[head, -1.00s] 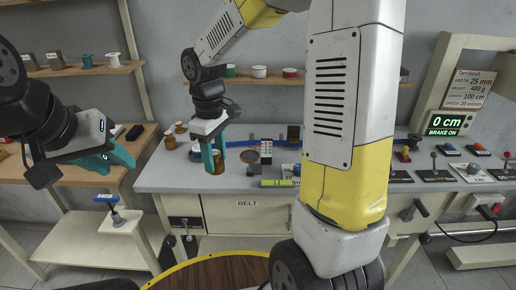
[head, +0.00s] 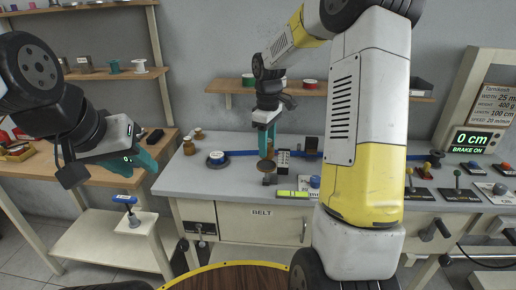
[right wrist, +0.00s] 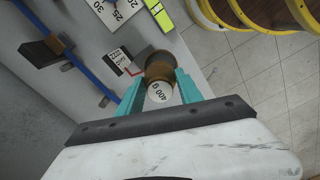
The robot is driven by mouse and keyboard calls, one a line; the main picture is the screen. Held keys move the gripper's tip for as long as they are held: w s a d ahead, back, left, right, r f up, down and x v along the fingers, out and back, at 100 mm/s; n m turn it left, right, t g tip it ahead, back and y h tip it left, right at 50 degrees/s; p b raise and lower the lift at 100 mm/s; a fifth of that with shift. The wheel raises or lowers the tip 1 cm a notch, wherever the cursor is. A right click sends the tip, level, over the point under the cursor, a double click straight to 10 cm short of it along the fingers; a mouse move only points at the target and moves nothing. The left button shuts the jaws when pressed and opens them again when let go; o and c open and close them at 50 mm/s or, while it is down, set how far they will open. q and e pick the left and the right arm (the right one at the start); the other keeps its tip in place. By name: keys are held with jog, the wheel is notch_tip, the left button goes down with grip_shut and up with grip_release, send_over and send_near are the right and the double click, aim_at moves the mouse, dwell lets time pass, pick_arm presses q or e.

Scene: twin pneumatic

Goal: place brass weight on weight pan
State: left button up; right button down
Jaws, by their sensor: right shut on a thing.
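The brass weight, labelled 400 g, shows in the right wrist view (right wrist: 161,91) between the two teal fingers of my right gripper (right wrist: 160,92). In the head view my right gripper (head: 267,141) points down and is shut on this weight, mostly hidden by the fingers. The weight pan (head: 266,166), a small brownish disc, appears right under the fingertips. I cannot tell whether the weight touches it.
The bench's front left is clear.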

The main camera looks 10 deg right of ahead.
jog(key=shift+f, duration=1.7)
